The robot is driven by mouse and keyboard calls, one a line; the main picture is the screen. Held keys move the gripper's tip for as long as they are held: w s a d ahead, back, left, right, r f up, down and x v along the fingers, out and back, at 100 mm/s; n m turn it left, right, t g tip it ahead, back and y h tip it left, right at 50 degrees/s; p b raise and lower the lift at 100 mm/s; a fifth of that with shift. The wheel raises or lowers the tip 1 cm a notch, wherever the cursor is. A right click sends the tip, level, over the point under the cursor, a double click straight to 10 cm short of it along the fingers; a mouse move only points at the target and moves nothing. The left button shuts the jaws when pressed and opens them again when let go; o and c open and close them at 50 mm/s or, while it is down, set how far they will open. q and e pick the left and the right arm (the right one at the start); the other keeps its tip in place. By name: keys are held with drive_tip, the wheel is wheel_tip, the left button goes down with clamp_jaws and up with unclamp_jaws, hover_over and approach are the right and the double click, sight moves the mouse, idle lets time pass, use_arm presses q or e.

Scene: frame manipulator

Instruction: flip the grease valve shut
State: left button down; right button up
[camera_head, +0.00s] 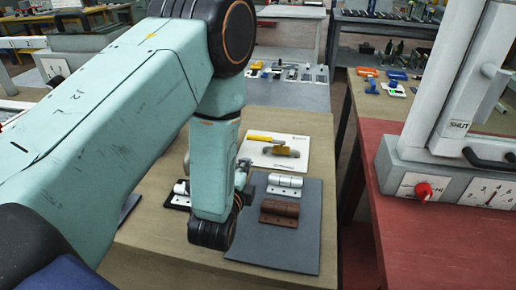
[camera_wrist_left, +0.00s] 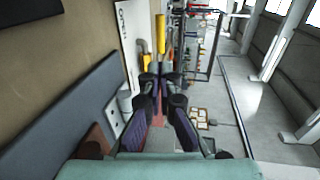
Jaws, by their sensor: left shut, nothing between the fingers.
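The grease valve (camera_head: 282,150) is a small brass-coloured body lying on a white card (camera_head: 300,161) on the wooden bench. Its yellow lever (camera_head: 263,138) points left in the head view, and looks roughly along the body. In the left wrist view the lever (camera_wrist_left: 160,35) stands straight ahead beyond the fingertips, with the valve body (camera_wrist_left: 143,52) partly hidden by the fingers. My left gripper (camera_wrist_left: 158,84) is shut and empty, short of the valve. In the head view the gripper (camera_head: 243,170) is small and partly hidden by my wrist. My right gripper is out of view.
A dark grey mat (camera_head: 262,253) carries a silver hinge (camera_head: 285,181) and a rusty hinge (camera_head: 279,212) close to the gripper. Another silver hinge (camera_head: 181,188) lies left of my wrist. A red bench (camera_head: 420,245) with a grey machine stands right, across a gap.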

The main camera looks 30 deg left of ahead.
sight(257, 140)
use_arm(q)
drive_tip(key=shift+w+a+f, duration=0.1)
drive_tip(key=shift+a+f, duration=0.05)
drive_tip(key=shift+f, duration=0.15)
drive_tip(key=shift+s+r, duration=0.25)
drive_tip(key=shift+s, duration=0.15)
drive_tip(key=shift+s+d+r, duration=0.15)
drive_tip(key=shift+s+d, duration=0.05)
drive_tip(key=shift+d, duration=0.05)
drive_tip(key=x, duration=1.4)
drive_tip(key=shift+w+b, duration=0.25)
drive_tip(key=shift+b, duration=0.15)
drive_tip(key=shift+w+a, duration=0.1)
